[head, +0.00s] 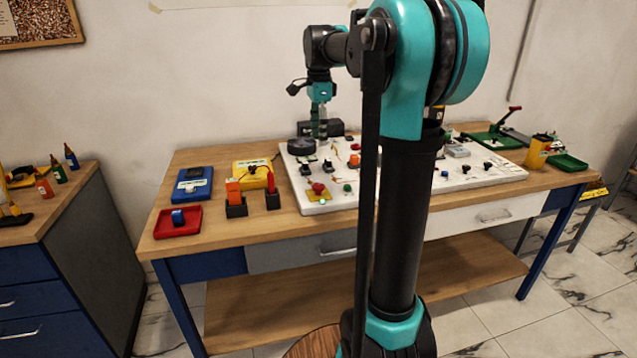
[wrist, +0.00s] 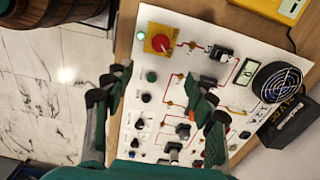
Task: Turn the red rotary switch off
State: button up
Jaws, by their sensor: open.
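The red rotary switch (wrist: 160,43) is a red knob on a yellow plate near a corner of the white panel (wrist: 184,20). In the head view the switch (head: 318,188) sits at the panel's front left. My gripper (wrist: 160,82) is open, its two dark fingers spread over the panel with nothing between them. The switch lies beyond the fingertips in the wrist view, apart from them. In the head view my gripper (head: 319,125) points down over the panel's left part, behind the switch. The knob's exact pointing direction is too small to tell.
Several black knobs and a black round fan (wrist: 277,82) are also on the panel. A red tray (head: 178,222), a blue box (head: 192,185) and a yellow box (head: 250,172) stand left of it on the wooden table (head: 270,228).

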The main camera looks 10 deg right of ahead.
aim_at(318, 185)
notch_tip(318, 185, down, 17)
jog(key=shift+w+r, duration=0.1)
jog(key=shift+w, duration=0.05)
dwell(0.5)
jog(key=c, duration=1.2)
jog(key=shift+o, duration=0.2)
